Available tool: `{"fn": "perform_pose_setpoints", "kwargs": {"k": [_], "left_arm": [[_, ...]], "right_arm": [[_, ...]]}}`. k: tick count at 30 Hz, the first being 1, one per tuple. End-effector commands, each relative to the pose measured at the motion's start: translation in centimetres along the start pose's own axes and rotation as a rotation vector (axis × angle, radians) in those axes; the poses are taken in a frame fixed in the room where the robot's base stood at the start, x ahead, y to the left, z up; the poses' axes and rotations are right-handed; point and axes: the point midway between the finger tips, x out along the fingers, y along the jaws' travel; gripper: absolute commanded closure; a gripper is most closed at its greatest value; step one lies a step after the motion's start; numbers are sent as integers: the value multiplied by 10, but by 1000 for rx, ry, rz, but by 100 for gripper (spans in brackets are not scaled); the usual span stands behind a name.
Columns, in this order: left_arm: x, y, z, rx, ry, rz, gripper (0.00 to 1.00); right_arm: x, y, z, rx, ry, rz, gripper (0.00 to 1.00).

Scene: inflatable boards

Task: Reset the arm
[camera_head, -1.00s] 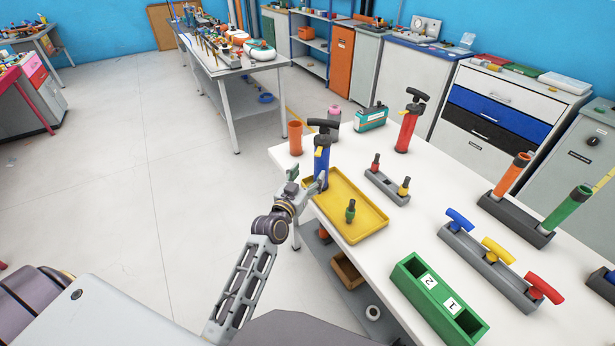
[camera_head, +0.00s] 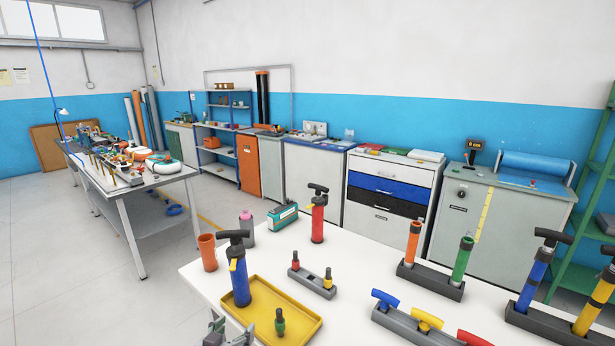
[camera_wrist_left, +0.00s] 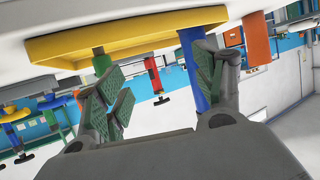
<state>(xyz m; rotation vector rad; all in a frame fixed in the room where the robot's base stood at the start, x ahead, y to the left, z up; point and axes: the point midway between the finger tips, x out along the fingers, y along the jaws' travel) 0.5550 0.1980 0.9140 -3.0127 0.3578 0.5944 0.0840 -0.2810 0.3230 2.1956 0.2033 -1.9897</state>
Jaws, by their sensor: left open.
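My left gripper (camera_head: 228,332) shows only partly at the bottom edge of the head view, by the tray's near left corner. In the left wrist view, which is upside down, its two padded fingers (camera_wrist_left: 160,90) stand wide apart with nothing held between them. The blue pump (camera_head: 240,285) with a black handle stands upright in the yellow tray (camera_head: 300,336); its blue body shows behind one finger in the left wrist view (camera_wrist_left: 192,72). A small green piece (camera_head: 280,322) stands in the tray. My right gripper is in neither view.
The white table (camera_head: 353,270) also bears an orange cup (camera_head: 207,252), a red pump (camera_head: 318,218), a grey holder with small red and yellow pieces (camera_head: 312,283), and racks of pumps and coloured handles on the right. Floor at the left is clear.

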Motion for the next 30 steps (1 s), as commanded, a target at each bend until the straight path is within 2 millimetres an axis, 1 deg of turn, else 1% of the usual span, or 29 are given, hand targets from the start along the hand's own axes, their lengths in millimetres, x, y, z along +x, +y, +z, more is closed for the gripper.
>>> {"fn": "perform_pose_setpoints", "kwargs": {"k": [1,3,11,18,21,24,30], "left_arm": [[-6,4,9,2,-41,10,31],[-14,9,21,4,-101,20,31],[-52,23,64,5,-326,37,31],[-97,29,100,-2,-536,20,31],[-116,30,112,-7,-617,5,31],[-132,30,121,-13,-678,-10,31],[-155,31,132,-21,-764,-33,31]], "right_arm": [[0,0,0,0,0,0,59],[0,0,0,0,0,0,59],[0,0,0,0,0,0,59],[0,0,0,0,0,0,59],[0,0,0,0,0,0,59],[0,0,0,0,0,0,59],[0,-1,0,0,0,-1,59]]}}
